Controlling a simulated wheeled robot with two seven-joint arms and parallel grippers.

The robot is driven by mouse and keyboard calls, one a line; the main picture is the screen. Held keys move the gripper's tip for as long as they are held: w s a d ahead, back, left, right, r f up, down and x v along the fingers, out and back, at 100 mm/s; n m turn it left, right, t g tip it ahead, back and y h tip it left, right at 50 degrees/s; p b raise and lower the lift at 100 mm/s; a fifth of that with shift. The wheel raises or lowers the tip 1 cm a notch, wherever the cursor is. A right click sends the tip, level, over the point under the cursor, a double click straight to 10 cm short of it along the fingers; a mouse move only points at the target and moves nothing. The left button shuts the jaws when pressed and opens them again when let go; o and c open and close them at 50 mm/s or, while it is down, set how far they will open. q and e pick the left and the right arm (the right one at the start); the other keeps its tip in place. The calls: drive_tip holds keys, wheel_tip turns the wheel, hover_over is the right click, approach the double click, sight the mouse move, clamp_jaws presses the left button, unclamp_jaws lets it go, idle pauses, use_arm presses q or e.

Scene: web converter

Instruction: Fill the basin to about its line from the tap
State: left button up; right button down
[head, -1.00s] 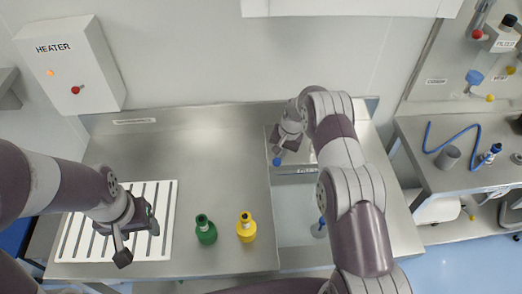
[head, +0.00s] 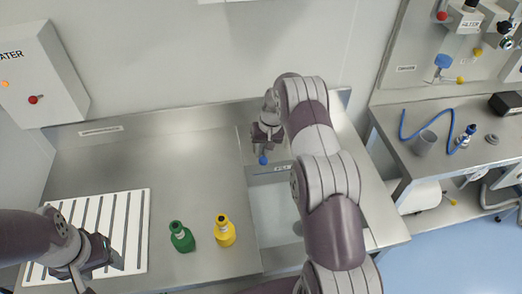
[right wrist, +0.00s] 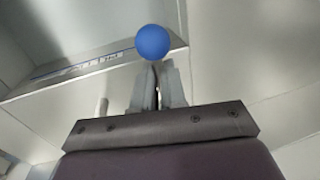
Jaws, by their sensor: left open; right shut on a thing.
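The basin (head: 268,208) is a sunken steel well in the counter, partly hidden by my right arm. A blue mark line with small lettering (head: 283,168) runs along its far wall and also shows in the right wrist view (right wrist: 88,67). I cannot tell the water level. A blue ball-shaped knob (head: 263,160), apparently the tap's, is at my right gripper (head: 262,150). In the right wrist view the knob (right wrist: 153,42) sits at the shut fingertips; the tap's spout is not clearly visible. My left gripper (head: 112,262) is open over the white slotted rack (head: 136,204).
A green bottle (head: 182,238) and a yellow bottle (head: 225,232) stand on the counter left of the basin. A heater box (head: 38,75) hangs on the wall. A side bench (head: 405,165) at right holds a grey cup (head: 425,143) and blue tubing. The counter behind the bottles is clear.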

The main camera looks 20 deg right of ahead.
drive_tip(key=shift+r, duration=0.1)
drive_tip(key=c, duration=1.2)
unclamp_jaws()
drive_tip(key=shift+s, duration=0.15)
drive_tip(key=r, duration=0.4)
drive_tip(key=d+r+p, duration=0.1)
drive_tip(key=r, duration=0.3)
drive_tip(key=d+r+p, duration=0.1)
drive_tip(key=r, duration=0.3)
drive_tip(key=shift+s+d+r, duration=0.25)
drive_tip(key=shift+s, duration=0.1)
